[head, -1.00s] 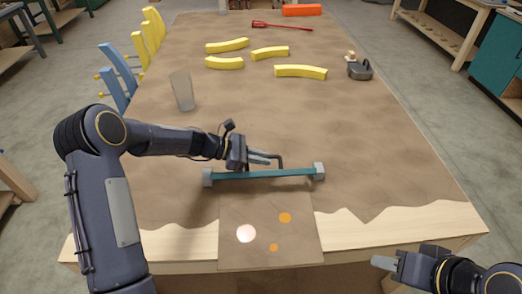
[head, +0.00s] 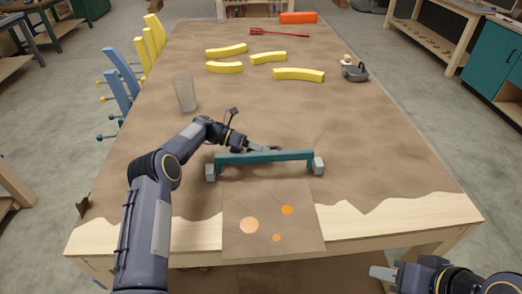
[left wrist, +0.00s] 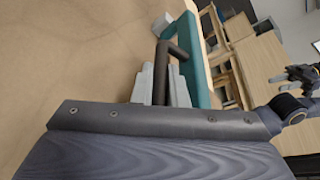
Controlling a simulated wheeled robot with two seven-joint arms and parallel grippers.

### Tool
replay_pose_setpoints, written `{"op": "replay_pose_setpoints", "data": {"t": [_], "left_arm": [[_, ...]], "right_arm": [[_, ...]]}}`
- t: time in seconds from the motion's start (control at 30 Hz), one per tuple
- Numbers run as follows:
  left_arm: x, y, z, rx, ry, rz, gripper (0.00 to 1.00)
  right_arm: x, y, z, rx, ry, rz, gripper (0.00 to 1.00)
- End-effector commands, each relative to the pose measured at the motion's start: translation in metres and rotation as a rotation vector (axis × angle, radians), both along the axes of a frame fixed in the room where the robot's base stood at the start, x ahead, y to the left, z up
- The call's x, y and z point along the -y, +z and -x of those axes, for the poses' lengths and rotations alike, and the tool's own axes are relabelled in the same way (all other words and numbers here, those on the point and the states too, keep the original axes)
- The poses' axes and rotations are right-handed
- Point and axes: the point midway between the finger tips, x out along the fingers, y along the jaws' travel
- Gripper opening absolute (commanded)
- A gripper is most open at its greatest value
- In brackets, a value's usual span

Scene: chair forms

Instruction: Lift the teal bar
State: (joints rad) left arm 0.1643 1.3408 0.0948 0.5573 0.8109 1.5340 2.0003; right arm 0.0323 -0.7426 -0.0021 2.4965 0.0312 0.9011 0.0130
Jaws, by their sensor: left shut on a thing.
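The teal bar (head: 262,157) spans left to right near the front of the table in the head view, with a grey block at each end hanging lower than the bar. In the left wrist view the teal bar (left wrist: 190,50) runs beyond a dark bent handle (left wrist: 170,55). My left gripper (head: 268,149) is behind the bar; its grey fingers also show in the left wrist view (left wrist: 163,82), shut on the handle. The bar hides part of the fingers in the head view. My right gripper (head: 384,272) is off the front right edge, away from the bar; its opening is unclear.
A sheet with orange spots (head: 265,235) lies at the front edge. A clear cup (head: 185,93) stands at left. The right side is clear.

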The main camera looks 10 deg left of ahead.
Motion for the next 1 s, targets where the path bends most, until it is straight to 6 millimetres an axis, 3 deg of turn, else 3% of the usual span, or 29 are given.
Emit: {"op": "replay_pose_setpoints", "data": {"t": [0.6,0.63,0.77,1.0], "left_arm": [[-0.0001,-0.0041,0.0014,-0.044,0.001,0.006,0.0],[-0.0001,-0.0041,0.0014,-0.044,0.001,0.006,0.15],[0.0001,-0.0037,0.0012,-0.043,0.001,0.007,0.32],[0.0002,-0.0026,0.001,-0.042,0.001,0.007,0.34]], "right_arm": [[0.0,-0.0029,0.0,0.0,0.0,0.0,0.36],[0.0,-0.0029,0.0,0.0,0.0,0.0,0.36],[0.0,-0.0029,0.0,0.0,0.0,0.0,0.36],[0.0,-0.0028,0.0,0.0,0.0,0.0,0.36]]}}
